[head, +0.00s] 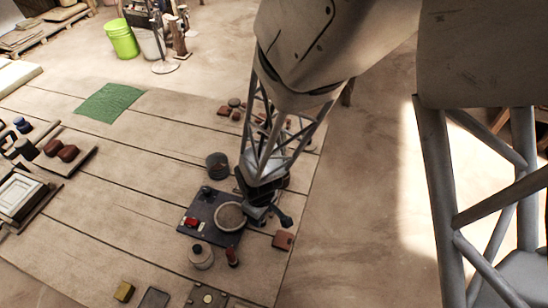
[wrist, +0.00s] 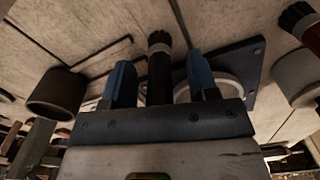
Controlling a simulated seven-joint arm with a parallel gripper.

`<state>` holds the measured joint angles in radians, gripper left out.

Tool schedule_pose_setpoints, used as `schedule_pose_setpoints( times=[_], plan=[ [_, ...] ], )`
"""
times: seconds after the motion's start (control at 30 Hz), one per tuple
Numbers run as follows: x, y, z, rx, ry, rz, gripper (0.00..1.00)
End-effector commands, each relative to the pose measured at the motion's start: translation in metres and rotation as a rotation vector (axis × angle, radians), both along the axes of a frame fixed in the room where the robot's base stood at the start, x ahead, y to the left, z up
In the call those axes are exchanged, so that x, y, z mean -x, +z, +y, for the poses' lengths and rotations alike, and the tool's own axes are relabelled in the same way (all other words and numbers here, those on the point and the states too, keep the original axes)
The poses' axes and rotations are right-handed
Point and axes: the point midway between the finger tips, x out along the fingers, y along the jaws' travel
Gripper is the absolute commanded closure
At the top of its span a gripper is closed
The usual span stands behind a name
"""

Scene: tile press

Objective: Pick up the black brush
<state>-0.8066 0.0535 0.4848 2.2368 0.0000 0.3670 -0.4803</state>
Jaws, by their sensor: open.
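The black brush (wrist: 159,72) stands out between the two blue fingers of my gripper (wrist: 160,66) in the wrist view. Its pale-banded end and dark bristles point to the top of that view. Clear gaps show on both sides of it, so the fingers are open around its line; its depth relative to the tips is hard to tell. In the head view my gripper (head: 258,208) is low over the right part of the dark plate (head: 218,236). A small black shape at the plate's far left corner may be the brush, but I cannot be sure.
A ring-shaped dish (head: 230,216) and a red piece (head: 190,222) sit on the plate. A dark cup (head: 217,165) stands behind it. A lidded jar (head: 201,257) and a brown-handled brush (head: 232,257) stand in front.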

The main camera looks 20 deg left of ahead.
Motion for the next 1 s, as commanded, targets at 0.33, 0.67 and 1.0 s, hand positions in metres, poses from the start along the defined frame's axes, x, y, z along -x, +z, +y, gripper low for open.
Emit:
schedule_pose_setpoints(
  times=[0.33, 0.67, 1.0],
  plan=[
    [-0.0002, -0.0004, 0.0002, -0.001, 0.0, 0.0, 0.46],
    [0.0, -0.0004, 0.0001, 0.0, 0.0, 0.0, 0.61],
    [-0.0002, -0.0003, 0.0002, -0.001, 0.0, 0.0, 1.0]
  ],
)
